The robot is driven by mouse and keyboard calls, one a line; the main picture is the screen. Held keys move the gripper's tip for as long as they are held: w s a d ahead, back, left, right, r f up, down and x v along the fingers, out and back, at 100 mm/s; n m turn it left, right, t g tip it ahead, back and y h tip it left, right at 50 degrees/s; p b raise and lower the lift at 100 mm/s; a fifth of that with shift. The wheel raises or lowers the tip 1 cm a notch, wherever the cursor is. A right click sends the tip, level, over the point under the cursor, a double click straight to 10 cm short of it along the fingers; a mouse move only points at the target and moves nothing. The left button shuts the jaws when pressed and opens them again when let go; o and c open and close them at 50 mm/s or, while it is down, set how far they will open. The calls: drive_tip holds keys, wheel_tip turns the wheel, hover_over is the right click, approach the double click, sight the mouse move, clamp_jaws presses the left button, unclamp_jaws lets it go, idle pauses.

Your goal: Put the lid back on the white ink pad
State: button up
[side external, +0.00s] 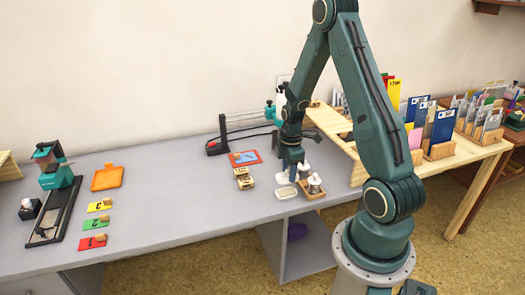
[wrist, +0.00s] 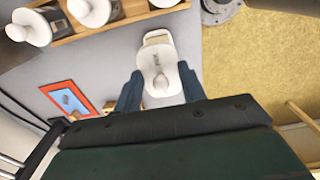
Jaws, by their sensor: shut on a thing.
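My gripper (side external: 292,174) is low over the right part of the grey table. In the wrist view my gripper (wrist: 160,86) has its two blue fingers on either side of a white lid (wrist: 157,60) with a round knob, and is shut on it. In the side view the white lid (side external: 282,179) shows beside the fingers. The cream-white ink pad (side external: 286,193) lies on the table just in front of the lid. In the wrist view a pale rim (wrist: 157,35) shows past the lid, probably the pad, mostly hidden. I cannot tell whether lid and pad touch.
A wooden tray (side external: 314,194) with white-knobbed items stands close right of the pad. Wooden blocks (side external: 243,178) and a red-framed blue card (side external: 245,157) lie to the left. The table between is clear.

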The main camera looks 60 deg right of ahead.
sight(288, 191)
drive_tip(key=shift+f, duration=2.75)
drive_tip(key=shift+f, duration=0.15)
idle(0.4)
drive_tip(key=o, duration=1)
drive_tip(key=shift+o, duration=0.5)
drive_tip(key=o, duration=0.4)
drive_tip(key=shift+r, duration=3.5)
